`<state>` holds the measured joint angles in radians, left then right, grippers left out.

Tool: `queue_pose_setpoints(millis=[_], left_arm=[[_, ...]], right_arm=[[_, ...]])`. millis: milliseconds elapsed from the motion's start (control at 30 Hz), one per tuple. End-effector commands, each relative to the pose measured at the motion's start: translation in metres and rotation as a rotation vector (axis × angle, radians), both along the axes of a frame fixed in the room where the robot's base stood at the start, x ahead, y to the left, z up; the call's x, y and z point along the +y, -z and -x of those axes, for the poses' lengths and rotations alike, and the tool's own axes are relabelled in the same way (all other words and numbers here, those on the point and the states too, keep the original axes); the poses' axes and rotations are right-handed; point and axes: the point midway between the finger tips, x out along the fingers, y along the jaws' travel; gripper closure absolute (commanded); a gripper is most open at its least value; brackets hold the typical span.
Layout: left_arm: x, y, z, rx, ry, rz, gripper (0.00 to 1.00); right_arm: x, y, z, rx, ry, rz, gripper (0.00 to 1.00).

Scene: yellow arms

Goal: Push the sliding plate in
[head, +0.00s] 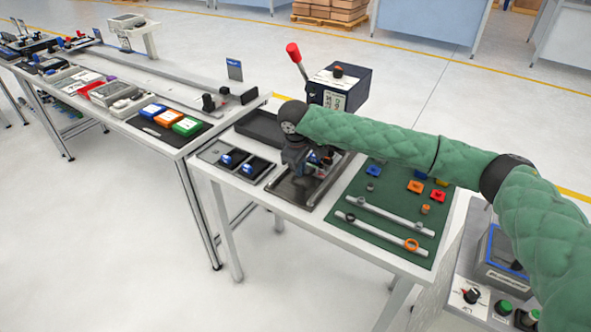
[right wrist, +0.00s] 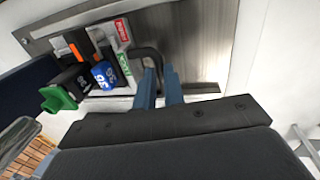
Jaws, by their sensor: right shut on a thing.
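My right gripper (head: 298,160) is over the dark metal fixture on the white table in the head view, and my arm hides much of that spot. In the right wrist view, its two blue-grey fingers (right wrist: 160,88) are shut on a black U-shaped handle (right wrist: 148,55). The handle stands beside a small device (right wrist: 97,62) with a green knob, a blue numbered part and red and green labels. A bare steel plate (right wrist: 190,45) lies behind the handle. It also shows in the head view (head: 291,192). Whether this is the sliding plate I cannot tell for sure. My left gripper is out of view.
A dark box with a red-tipped lever (head: 340,88) stands behind the fixture. A green mat (head: 385,205) with rods and small coloured parts lies to the right. A black tray with blue parts (head: 240,163) lies left. Another table (head: 165,142) stands farther left.

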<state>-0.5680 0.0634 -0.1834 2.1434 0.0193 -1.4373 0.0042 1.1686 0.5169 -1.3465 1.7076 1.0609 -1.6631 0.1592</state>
Motion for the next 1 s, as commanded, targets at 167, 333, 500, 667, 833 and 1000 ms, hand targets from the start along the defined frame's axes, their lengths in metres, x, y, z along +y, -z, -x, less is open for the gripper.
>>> queue_pose_setpoints(millis=[167, 333, 500, 667, 833, 1000], left_arm=[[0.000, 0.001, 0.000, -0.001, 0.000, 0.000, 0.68], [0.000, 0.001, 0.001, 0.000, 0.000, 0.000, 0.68], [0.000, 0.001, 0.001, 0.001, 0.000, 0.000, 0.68], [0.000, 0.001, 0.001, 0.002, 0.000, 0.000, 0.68], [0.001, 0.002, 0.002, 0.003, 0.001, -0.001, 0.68], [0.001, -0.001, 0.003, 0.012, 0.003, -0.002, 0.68]], right_arm=[[-0.003, -0.002, -0.004, -0.007, 0.004, 0.000, 1.00], [-0.003, -0.002, -0.005, -0.008, 0.005, 0.001, 0.78], [-0.003, -0.001, -0.004, -0.006, 0.005, 0.001, 0.67], [-0.003, -0.001, -0.003, -0.005, 0.004, 0.001, 0.67], [-0.002, -0.001, -0.003, -0.004, 0.004, 0.001, 0.67], [0.000, -0.013, -0.001, -0.007, 0.003, -0.001, 0.67]])
